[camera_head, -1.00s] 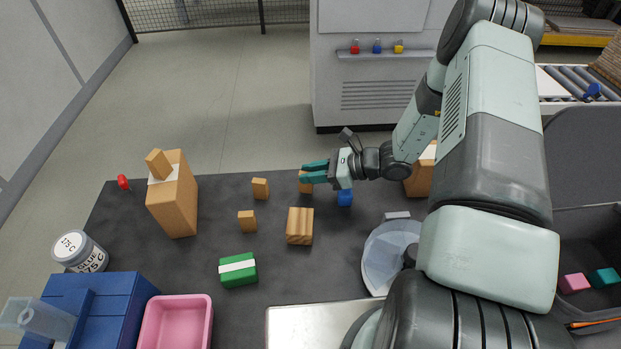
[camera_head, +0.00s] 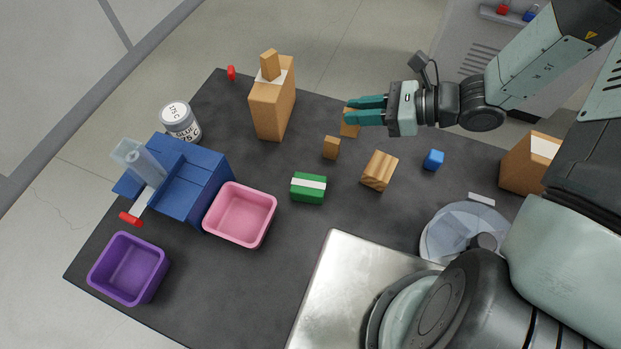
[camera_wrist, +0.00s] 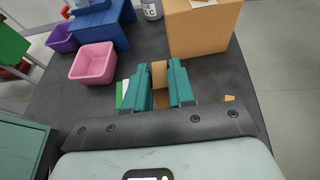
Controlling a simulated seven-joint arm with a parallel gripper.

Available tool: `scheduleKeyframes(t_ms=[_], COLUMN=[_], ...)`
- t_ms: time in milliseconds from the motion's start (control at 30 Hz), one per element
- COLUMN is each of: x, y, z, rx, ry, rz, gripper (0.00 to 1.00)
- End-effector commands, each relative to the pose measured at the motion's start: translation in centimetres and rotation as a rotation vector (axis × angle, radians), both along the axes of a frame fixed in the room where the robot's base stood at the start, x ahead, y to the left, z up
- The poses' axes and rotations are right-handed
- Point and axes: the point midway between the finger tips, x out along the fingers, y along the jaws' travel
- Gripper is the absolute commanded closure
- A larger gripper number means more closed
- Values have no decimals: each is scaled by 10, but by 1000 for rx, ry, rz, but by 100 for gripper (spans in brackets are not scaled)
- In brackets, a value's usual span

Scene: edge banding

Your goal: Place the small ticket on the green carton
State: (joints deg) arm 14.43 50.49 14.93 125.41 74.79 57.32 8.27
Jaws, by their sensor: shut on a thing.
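The green carton (camera_head: 308,188) with a white band lies on the dark table, left of and below my gripper in the head view. Part of it shows beside the left finger in the wrist view (camera_wrist: 119,97). My gripper (camera_head: 352,110) has teal fingers pointing left above the table. A small wooden block (camera_wrist: 159,74) shows between the fingers in the wrist view, and I take it as the thing gripped. In the head view the fingers partly cover a wooden block (camera_head: 350,129); I cannot tell if it is the same one. No paper ticket is identifiable.
Another small block (camera_head: 331,148) and a striped wooden block (camera_head: 379,171) stand near the carton. A tall brown box (camera_head: 270,108) stands behind. A pink bin (camera_head: 240,215), blue unit (camera_head: 190,178) and purple bin (camera_head: 128,268) lie left.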

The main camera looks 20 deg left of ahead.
Motion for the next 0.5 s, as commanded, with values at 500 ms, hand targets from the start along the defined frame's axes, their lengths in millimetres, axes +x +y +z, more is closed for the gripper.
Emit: scheduleKeyframes(t_ms=[500], x=[-105], y=[52], z=[-1], rx=[5], ry=[3], rz=[285], gripper=[100])
